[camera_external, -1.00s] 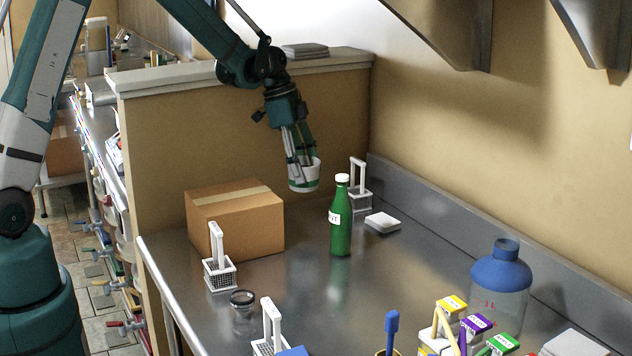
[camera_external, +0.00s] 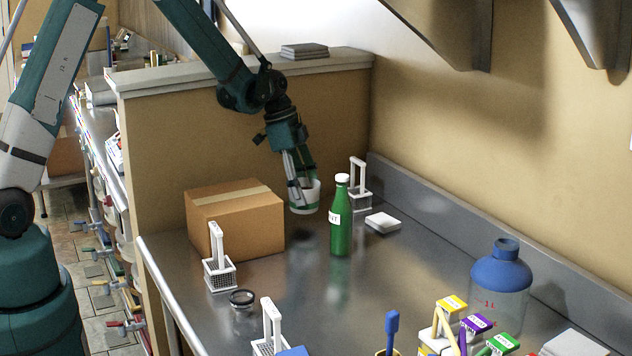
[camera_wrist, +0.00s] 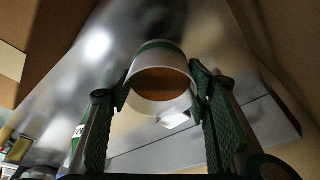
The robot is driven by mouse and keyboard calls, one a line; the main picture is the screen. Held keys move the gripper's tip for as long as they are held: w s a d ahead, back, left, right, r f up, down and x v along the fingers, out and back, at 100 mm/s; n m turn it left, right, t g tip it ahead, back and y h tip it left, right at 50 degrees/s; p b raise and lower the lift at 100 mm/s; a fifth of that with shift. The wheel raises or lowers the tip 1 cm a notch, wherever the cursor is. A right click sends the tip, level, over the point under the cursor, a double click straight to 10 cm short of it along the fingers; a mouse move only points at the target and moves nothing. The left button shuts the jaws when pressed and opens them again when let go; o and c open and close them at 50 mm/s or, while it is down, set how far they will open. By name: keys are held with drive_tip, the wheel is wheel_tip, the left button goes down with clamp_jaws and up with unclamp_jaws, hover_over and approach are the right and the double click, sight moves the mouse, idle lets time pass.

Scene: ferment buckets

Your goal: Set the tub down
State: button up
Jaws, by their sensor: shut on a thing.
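The tub (camera_external: 304,197) is a small white cup with a green band, held upright between my fingers in the external view. My gripper (camera_external: 300,186) is shut on it. In the wrist view the tub (camera_wrist: 160,80) sits between both fingertips, with something brown showing inside its rim. It hangs above the metal counter (camera_external: 330,290), with a dark shadow on the counter below it. The tub is between the cardboard box (camera_external: 235,225) and the green bottle (camera_external: 341,225), apart from the counter.
A white rack (camera_external: 359,190) and a white flat block (camera_external: 383,222) stand behind the bottle. Another white rack (camera_external: 220,270) and a glass jar (camera_external: 242,308) stand at front left. A large blue-topped jug (camera_external: 502,280) is at right. The counter's middle is clear.

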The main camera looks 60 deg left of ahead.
drive_tip(key=shift+f, duration=1.85)
drive_tip(key=shift+f, duration=0.15)
drive_tip(key=o, duration=1)
drive_tip(key=shift+r, duration=0.2)
drive_tip(key=shift+v, duration=6)
drive_tip(key=shift+d, duration=0.1)
